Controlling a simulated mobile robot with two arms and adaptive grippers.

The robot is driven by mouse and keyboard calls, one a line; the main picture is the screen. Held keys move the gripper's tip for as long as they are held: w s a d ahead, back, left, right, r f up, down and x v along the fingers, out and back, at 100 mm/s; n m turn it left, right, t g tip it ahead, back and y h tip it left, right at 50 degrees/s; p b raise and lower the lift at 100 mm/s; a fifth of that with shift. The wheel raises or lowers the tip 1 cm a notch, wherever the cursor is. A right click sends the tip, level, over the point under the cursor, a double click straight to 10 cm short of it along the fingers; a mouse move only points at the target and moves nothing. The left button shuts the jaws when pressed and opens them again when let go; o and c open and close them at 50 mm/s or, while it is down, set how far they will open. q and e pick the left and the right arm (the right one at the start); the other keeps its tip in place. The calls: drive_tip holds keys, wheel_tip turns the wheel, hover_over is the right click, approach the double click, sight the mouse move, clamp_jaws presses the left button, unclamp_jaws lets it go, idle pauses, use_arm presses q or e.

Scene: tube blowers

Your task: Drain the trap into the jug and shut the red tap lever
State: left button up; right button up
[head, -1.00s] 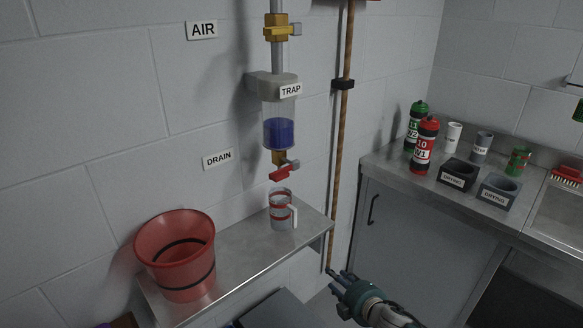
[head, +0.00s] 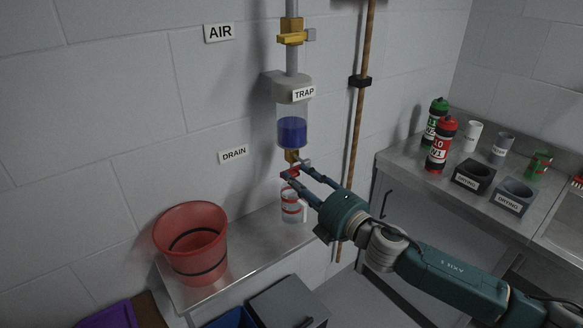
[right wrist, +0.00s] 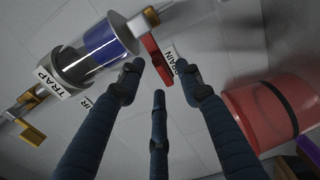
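The trap (head: 293,93) is a clear cup with blue liquid (head: 292,131) in its lower part, fixed to the wall pipe. The red tap lever (right wrist: 156,61) is below it; in the head view, fingers partly cover it. The jug (head: 291,209), clear with red bands and a pale handle, stands on the shelf under the tap, partly behind my right gripper. My right gripper (head: 292,170) is open, with its fingers spread at the lever. In the right wrist view, the lever is just beyond the fingertips (right wrist: 158,73); contact is unclear. My left gripper is out of view.
A red bucket (head: 191,242) stands on the metal shelf (head: 246,253), left of the jug. A brown pipe (head: 356,130) runs down the wall to the right. Bottles, cups and drying blocks are on the counter (head: 405,165) at right.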

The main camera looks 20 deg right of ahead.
sight(291, 173)
drive_tip(key=shift+p+x, duration=0.3)
drive_tip(key=shift+x, duration=1.45)
clamp_jaws()
